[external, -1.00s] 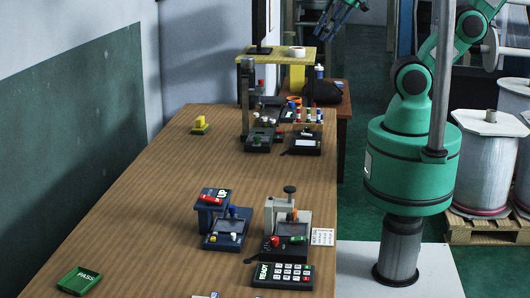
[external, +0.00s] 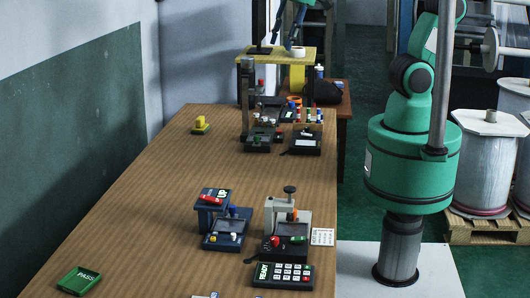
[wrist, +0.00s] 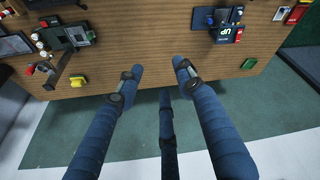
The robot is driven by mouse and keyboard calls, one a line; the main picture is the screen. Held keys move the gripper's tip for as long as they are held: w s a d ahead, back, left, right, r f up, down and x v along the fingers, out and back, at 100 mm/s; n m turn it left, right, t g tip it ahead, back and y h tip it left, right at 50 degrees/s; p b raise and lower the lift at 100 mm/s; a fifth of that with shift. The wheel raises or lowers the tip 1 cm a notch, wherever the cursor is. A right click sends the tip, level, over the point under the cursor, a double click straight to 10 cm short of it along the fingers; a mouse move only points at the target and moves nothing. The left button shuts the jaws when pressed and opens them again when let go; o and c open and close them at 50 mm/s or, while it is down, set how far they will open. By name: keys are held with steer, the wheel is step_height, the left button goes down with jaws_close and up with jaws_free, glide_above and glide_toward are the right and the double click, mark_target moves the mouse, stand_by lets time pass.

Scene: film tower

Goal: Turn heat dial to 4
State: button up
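My gripper (wrist: 157,68) is open and empty in the wrist view, with its blue fingers spread apart above the table edge. In the external view my gripper (external: 288,38) is high at the top, partly cut off, above the yellow stand. No dial with readable numbers shows, so I cannot tell which knob is the heat dial. A grey press-like device (external: 302,219) with a red knob (external: 275,240) and a green part stands at the table's front right. A dark device (external: 259,139) with small knobs stands farther back.
The brown table (external: 150,210) has wide clear room on its left. A blue device (external: 226,240) with an "UP" block, a "READY" keypad (external: 283,276), a green "PASS" block (external: 79,280) and a yellow block (external: 200,124) stand on it. The yellow stand (external: 282,53) is behind.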

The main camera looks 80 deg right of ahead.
steer(key=w+a+f+n+g, duration=0.1)
steer(key=w+a+f+n, duration=0.25)
steer(key=a, duration=0.55)
steer(key=n+g+h+p, duration=0.1)
steer(key=n+g, duration=0.2)
steer(key=n, duration=1)
glide_above(274, 238)
step_height(274, 238, down, 24)
steer(key=shift+a+f, duration=0.2)
steer(key=shift+f, duration=0.05)
steer(key=shift+w+f, duration=0.1)
step_height(274, 238, down, 14)
steer(key=shift+d+r+b, duration=0.1)
steer(key=shift+r+b, duration=0.1)
steer(key=shift+b, duration=1.05)
